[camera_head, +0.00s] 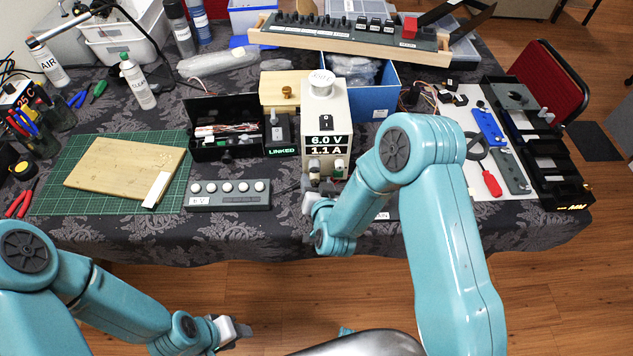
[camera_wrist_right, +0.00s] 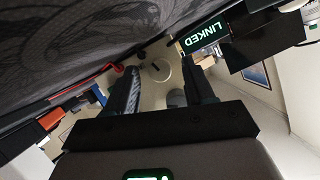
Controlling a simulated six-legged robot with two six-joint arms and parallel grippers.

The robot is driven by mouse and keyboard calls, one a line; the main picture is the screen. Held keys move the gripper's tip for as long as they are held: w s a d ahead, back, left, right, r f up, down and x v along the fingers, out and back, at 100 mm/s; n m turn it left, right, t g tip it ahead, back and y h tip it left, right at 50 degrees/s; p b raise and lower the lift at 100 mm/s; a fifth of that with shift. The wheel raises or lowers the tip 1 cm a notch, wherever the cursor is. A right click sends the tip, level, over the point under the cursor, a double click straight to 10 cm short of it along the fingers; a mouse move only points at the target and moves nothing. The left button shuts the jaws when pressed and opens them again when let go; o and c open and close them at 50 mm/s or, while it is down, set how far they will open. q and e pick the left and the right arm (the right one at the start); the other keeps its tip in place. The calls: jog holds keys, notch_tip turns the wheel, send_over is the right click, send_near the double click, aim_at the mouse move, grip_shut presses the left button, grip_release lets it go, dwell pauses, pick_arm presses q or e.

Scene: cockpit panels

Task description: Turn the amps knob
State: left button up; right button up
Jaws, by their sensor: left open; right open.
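A white power supply box (camera_head: 311,113) stands mid-table; its display (camera_head: 326,147) reads 6.0 V and 1.1 A. A white round knob (camera_head: 321,84) with unreadable lettering sits on top. Two small terminals or knobs (camera_head: 338,167) sit low on its front; I cannot tell which part is the amps knob. My right gripper (camera_head: 309,203) is at the table's front edge, just in front of the box, partly hidden by its arm. In the right wrist view its fingers (camera_wrist_right: 163,90) are apart with nothing between them. My left gripper (camera_head: 238,332) is open and empty, low over the floor.
A LINKED sign (camera_head: 282,150) stands left of the box and also shows in the right wrist view (camera_wrist_right: 204,36). A grey button strip (camera_head: 228,202) lies left of my right gripper. A blue bin (camera_head: 370,96) stands behind. A wooden board (camera_head: 125,168) lies on a green mat.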

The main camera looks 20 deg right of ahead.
grip_shut()
jog(key=shift+w+a+n+h+b, duration=0.1)
jog(key=shift+n+h+b, duration=0.3)
jog(key=shift+n+b, duration=0.25)
jog(key=shift+n+g+h, duration=0.3)
jog(key=shift+n, duration=0.05)
grip_release()
